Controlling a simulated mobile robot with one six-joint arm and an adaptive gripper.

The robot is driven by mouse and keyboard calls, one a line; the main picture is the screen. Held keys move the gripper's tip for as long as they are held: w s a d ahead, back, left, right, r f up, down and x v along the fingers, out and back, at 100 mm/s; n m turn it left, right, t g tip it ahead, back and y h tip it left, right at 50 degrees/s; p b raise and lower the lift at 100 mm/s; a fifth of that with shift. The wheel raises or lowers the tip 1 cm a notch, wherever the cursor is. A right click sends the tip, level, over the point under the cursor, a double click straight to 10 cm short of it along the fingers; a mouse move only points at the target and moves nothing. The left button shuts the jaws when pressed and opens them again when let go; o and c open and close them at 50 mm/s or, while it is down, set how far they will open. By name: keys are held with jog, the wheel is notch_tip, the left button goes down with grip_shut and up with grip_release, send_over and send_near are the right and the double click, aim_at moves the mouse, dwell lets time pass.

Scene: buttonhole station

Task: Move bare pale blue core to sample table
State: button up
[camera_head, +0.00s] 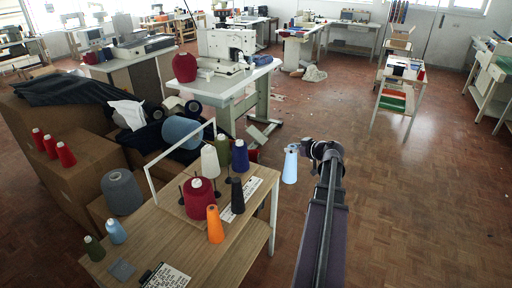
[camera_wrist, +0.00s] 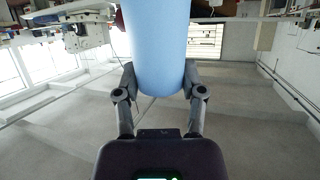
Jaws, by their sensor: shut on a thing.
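My gripper (camera_head: 300,150) is shut on a bare pale blue core (camera_head: 290,165), a tapered cone with its narrow end up. It hangs in the air just right of the wooden table (camera_head: 180,245) with thread cones. In the wrist view the pale blue core (camera_wrist: 157,45) fills the upper middle between the two fingers of my gripper (camera_wrist: 158,80). A second, smaller light blue cone (camera_head: 116,232) stands at the left of the wooden table. I cannot tell which table is the sample table.
The wooden table carries a red cone (camera_head: 198,198), an orange cone (camera_head: 215,225), other cones and a white frame (camera_head: 150,178). A small shelved table (camera_head: 402,78) stands at the back right. A sewing machine table (camera_head: 235,85) stands behind. Floor at right is clear.

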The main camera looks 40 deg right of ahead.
jog(key=w+a+f+n+y+b, duration=0.1)
jog(key=w+a+f+y+b, duration=0.1)
jog(key=w, duration=0.5)
jog(key=w+a+f+n+y+b, duration=0.1)
jog(key=w+a+n+y, duration=0.1)
jog(key=w+a, duration=0.2)
jog(key=w, duration=0.3)
jog(key=shift+w+a+f+n+g+b, duration=0.15)
jog(key=shift+a+f+n+g+b, duration=0.15)
jog(key=shift+a+f+g+b, duration=0.1)
jog(key=shift+f, duration=0.15)
notch_tip(320, 180, down, 6)
jog(key=b, duration=0.6)
jog(key=shift+f+b, duration=0.25)
jog(key=shift+b, duration=0.15)
jog(key=shift+f, duration=0.15)
jog(key=o, duration=1.2)
